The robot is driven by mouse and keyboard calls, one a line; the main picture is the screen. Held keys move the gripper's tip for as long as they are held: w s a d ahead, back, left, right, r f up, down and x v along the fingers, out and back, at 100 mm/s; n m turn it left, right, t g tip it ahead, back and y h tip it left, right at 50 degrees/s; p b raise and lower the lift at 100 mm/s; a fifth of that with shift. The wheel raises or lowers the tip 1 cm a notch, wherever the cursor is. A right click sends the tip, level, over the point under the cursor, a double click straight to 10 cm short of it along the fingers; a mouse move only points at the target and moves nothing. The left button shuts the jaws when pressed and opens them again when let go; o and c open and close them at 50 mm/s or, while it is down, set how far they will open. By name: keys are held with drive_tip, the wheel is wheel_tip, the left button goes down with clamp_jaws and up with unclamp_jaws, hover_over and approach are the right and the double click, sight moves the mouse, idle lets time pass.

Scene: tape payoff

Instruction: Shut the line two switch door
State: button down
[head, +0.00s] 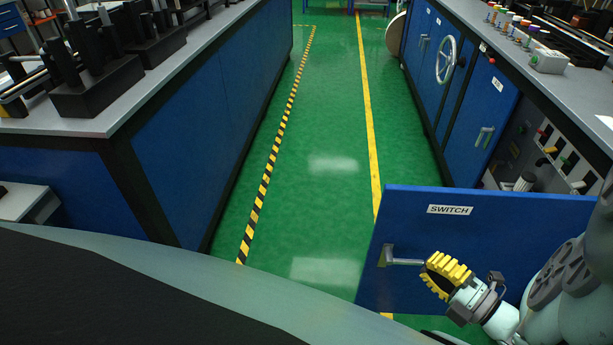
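A blue door (500,228) labelled SWITCH stands swung out from the right-hand cabinet into the aisle, in the lower right of the head view. A metal lever handle (402,262) is on its left part. My gripper (438,274), with yellow ribbed fingers, is in front of the door, just right of the handle. The lever's right end meets or passes behind the fingers; I cannot tell whether they touch or hold it. My arm covers the lower right of the door. The open compartment (545,150) shows switches and parts inside.
The right-hand cabinet (485,118) has other shut blue doors and a handwheel (446,60). A blue workbench (215,110) with black fixtures stands at the left. The green floor (325,150) between them is clear, with yellow and striped lines.

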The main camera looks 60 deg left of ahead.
sight(392, 221)
drive_tip(key=a, duration=0.4)
drive_tip(key=a+b, duration=0.1)
drive_tip(key=a, duration=0.3)
drive_tip(key=w+a, duration=0.1)
drive_tip(key=a, duration=0.3)
drive_tip(key=shift+a+f+b, duration=0.1)
drive_tip(key=shift+b, duration=0.3)
drive_tip(key=shift+w+a, duration=0.35)
drive_tip(key=shift+a, duration=0.05)
